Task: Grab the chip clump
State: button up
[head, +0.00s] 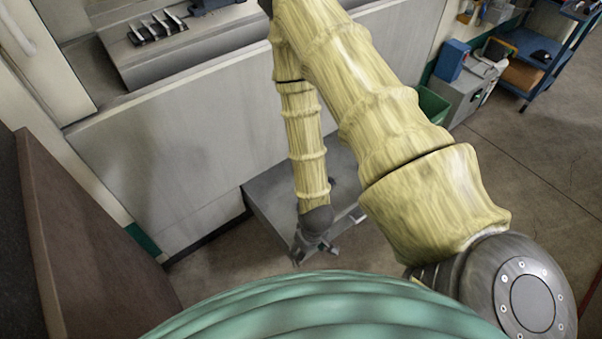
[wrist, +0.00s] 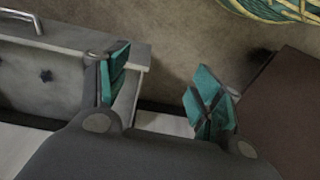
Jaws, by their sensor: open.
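A small dark, spiky clump, which looks like the chip clump (wrist: 47,75), lies on the grey floor of a shallow tray (wrist: 75,42) at the left of the wrist view. In the head view the grey tray (head: 262,205) stands low against the machine, and a small dark spot shows on it just right of my forearm. My gripper (head: 316,252) hangs at the tray's front edge. In the wrist view its teal-padded fingers (wrist: 162,88) are apart with nothing between them. The clump is outside the fingers, to the left.
The pale machine panel (head: 190,140) rises behind the tray. A brown panel (head: 85,235) stands at the left. A green bin (head: 432,106) and a blue cart (head: 535,48) are at the back right. Floor at right is clear.

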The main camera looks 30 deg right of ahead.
jog(key=shift+w+d+f+n+t+y+b, duration=0.25)
jog(key=shift+w+d+f+n+t+b, duration=0.4)
jog(key=shift+w+d+f+b, duration=3.2)
jog(key=shift+w+d+f+n+t+y+b, duration=0.3)
jog(key=shift+w+d+f+n+b, duration=0.6)
jog(key=shift+w+d+f+b, duration=2.95)
jog(key=shift+w+d+f+n+t+y+b, duration=0.15)
jog(key=shift+w+d+f+n+t+b, duration=0.95)
jog(key=shift+w+f+b, duration=5.1)
jog(key=b, duration=0.4)
jog(key=w+f+g+b, duration=0.1)
jog(key=b, duration=0.3)
jog(key=shift+w+d+f+m, duration=0.1)
jog(key=shift+w+f+m, duration=0.05)
jog(key=shift+f+m, duration=0.15)
jog(key=shift+w+f, duration=0.25)
jog(key=shift+f, duration=0.1)
jog(key=shift+r, duration=0.1)
jog(key=c, duration=1)
